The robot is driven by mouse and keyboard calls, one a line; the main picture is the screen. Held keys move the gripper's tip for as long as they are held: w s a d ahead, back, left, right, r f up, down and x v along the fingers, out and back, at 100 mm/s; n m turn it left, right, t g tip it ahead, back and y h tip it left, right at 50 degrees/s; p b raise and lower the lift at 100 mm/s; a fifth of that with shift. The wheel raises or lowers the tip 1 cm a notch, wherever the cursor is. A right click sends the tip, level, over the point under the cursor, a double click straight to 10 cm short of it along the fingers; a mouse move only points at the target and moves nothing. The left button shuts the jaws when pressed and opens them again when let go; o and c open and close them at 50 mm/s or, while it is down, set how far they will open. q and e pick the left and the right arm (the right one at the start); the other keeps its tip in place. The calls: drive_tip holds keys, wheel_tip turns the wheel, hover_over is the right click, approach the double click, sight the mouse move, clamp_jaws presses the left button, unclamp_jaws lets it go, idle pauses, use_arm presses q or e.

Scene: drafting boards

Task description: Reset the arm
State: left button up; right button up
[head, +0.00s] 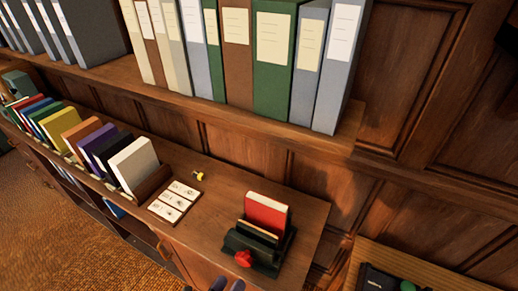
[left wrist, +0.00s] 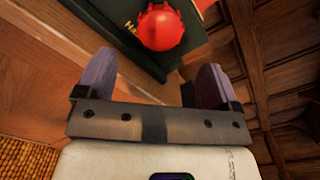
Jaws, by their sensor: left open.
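In the head view this holder (head: 240,243) stands near the right end of the cabinet top and holds a red book (head: 266,214). Most of my left arm is hidden below the frame. I do not see my right gripper.
A card with small pictures (head: 170,205) and a small yellow item (head: 199,176) lie left of the holder. A white book (head: 134,165) ends a row of coloured books. Binders (head: 272,60) line the shelf above. A wooden surface (head: 368,256) with dark items is at lower right.

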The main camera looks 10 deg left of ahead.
use_arm(q)
drive_tip(key=s+d+r+m+g+h, duration=0.1)
drive_tip(key=s+d+m+g+h, duration=0.15)
drive_tip(key=m, duration=0.85)
drive_tip(key=s+d+r+m+g+h, duration=0.1)
drive_tip(key=s+d+m+g+h, duration=0.2)
drive_tip(key=m, duration=0.9)
drive_tip(key=s+d+m+g+h, duration=0.15)
drive_tip(key=m+g, duration=0.35)
drive_tip(key=m, duration=0.6)
drive_tip(key=s+a+r+m+g+y, duration=0.2)
drive_tip(key=s+a+r+m+y, duration=0.2)
drive_tip(key=s+a+m+y, duration=0.6)
drive_tip(key=s+a+f+g+y, duration=0.1)
drive_tip(key=s+a+f+g, duration=0.1)
drive_tip(key=s+a, duration=0.3)
wheel_tip(320, 180, up, 17)
drive_tip(key=d+p, duration=0.1)
drive_tip(key=p, duration=1.5)
drive_tip(key=shift+s+d+n+t+p, duration=0.25)
drive_tip(key=shift+d+n+t+p, duration=0.05)
drive_tip(key=shift+n+t+p, duration=0.1)
